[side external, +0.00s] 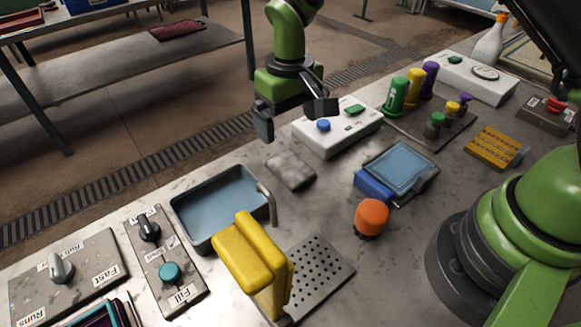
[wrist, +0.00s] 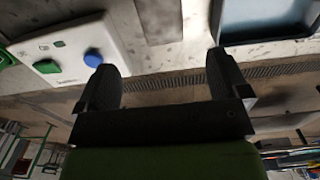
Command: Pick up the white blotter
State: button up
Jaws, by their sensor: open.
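No plainly white blotter stands out. A flat grey, stained pad (side external: 291,170), which may be the blotter, lies on the worktop between the blue tray and a white button box. In the wrist view the pad (wrist: 160,20) shows at the top edge, partly cut off, roughly in line with the gap between the fingers. My gripper (side external: 293,115) is open and empty, above and behind the pad in the side view, and apart from it. Its two dark fingers (wrist: 163,75) stand wide apart in the wrist view.
The blue tray (side external: 182,211) stands left of the pad. The white button box (side external: 338,133) is close on its right. A yellow-topped tool (side external: 248,255), a perforated plate (side external: 321,272), an orange knob (side external: 371,217) and a blue-screened device (side external: 400,167) stand nearer.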

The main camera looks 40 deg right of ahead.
send_over(290, 166)
jog(key=f, duration=0.4)
jog(key=shift+w+d+f, duration=0.2)
jog(key=shift+w+f, duration=0.05)
jog(key=shift+f, duration=0.1)
jog(key=shift+s+a+f, duration=0.1)
jog(key=shift+s+f, duration=0.05)
jog(key=shift+f, duration=1.25)
jog(key=shift+s+f, duration=0.1)
jog(key=shift+f, duration=1.25)
jog(key=c, duration=1)
notch_tip(290, 166, up, 10)
jog(key=o, duration=0.3)
jog(key=shift+c, duration=1.4)
jog(key=s+d+r, duration=0.7)
jog(key=d, duration=0.3)
jog(key=shift+s+r, duration=0.35)
jog(key=shift+r, duration=0.05)
